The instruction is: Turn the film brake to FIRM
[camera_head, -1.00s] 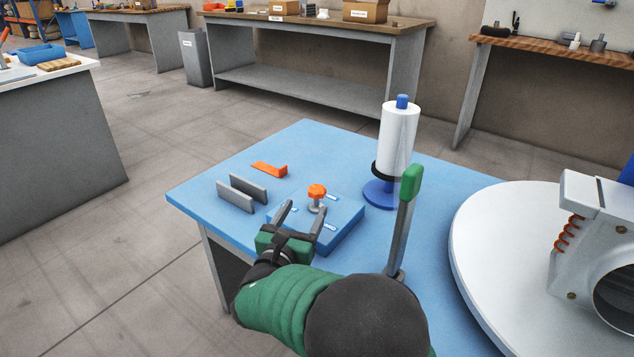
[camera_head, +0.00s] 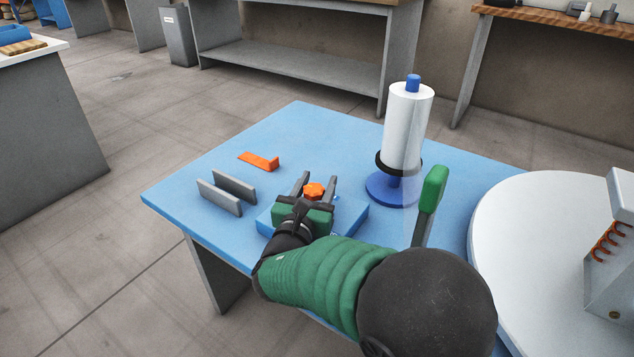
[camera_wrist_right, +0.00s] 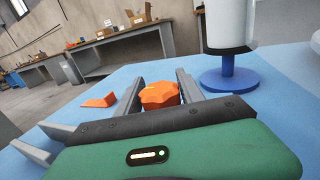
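The film brake is an orange lobed knob (camera_head: 314,191) on a blue block (camera_head: 348,218) near the table's front left part. In the right wrist view the knob (camera_wrist_right: 160,95) shows a small yellow mark on top. My right gripper (camera_head: 317,180) is open, its two grey fingers on either side of the knob. In the wrist view a gap shows beside the left finger; contact on the right side is hard to tell. The block's labels are mostly hidden by my gripper. My left gripper is not in view.
An orange wedge-shaped piece (camera_head: 259,161) and two upright grey plates (camera_head: 227,192) are on the blue table (camera_head: 300,125) to the left. A white film roll (camera_head: 407,130) stands on a blue base behind right. A green-tipped lever (camera_head: 430,200) and a white turntable (camera_head: 540,250) are at right.

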